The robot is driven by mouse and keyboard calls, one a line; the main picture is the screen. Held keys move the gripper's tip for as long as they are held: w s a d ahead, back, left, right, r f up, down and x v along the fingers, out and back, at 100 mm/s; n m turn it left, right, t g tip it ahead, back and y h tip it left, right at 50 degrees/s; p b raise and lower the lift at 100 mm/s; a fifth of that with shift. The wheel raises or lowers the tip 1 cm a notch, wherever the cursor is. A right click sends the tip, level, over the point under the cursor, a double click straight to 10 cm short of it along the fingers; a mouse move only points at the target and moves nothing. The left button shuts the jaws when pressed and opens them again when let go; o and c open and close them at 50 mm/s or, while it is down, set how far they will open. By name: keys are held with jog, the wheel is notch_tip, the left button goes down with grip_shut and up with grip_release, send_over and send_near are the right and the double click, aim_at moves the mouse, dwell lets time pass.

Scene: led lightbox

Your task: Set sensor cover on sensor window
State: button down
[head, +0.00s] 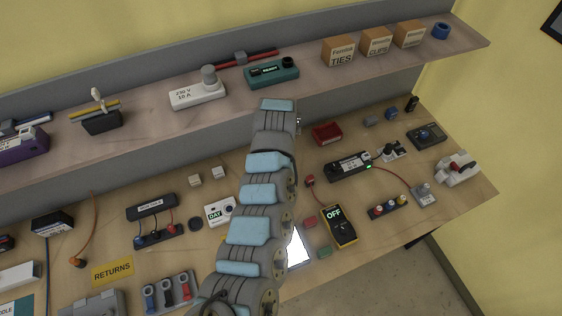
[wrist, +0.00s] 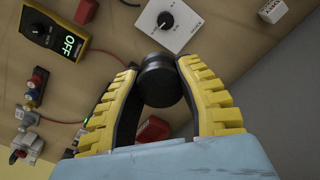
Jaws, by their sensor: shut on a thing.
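My gripper (wrist: 163,86) has its yellow-padded fingers closed on a black, round, cap-like piece, the sensor cover (wrist: 158,84), held up above the table. In the head view my own arm hides the gripper and the held piece.
A white dial box (wrist: 176,24) lies beyond the fingertips. The yellow meter reading OFF (head: 338,226) stands right of my arm, with a red box (head: 327,133) farther back. A dark disc (head: 195,224) lies beside the DAY unit. The shelf (head: 340,75) overhangs the back.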

jog(key=a+f+m, duration=0.1)
jog(key=a+f, duration=0.2)
jog(key=f, duration=0.2)
jog(key=n+b, duration=0.2)
jog(key=n, duration=0.1)
send_over(229, 209)
notch_tip(229, 209, down, 6)
jog(key=shift+f, duration=0.2)
dwell(0.3)
jog(key=shift+f+b, duration=2.3)
jog(key=shift+f, duration=1.6)
jog(key=shift+f+b, duration=0.3)
jog(key=shift+f, duration=0.3)
jog(key=c, duration=0.7)
grip_release()
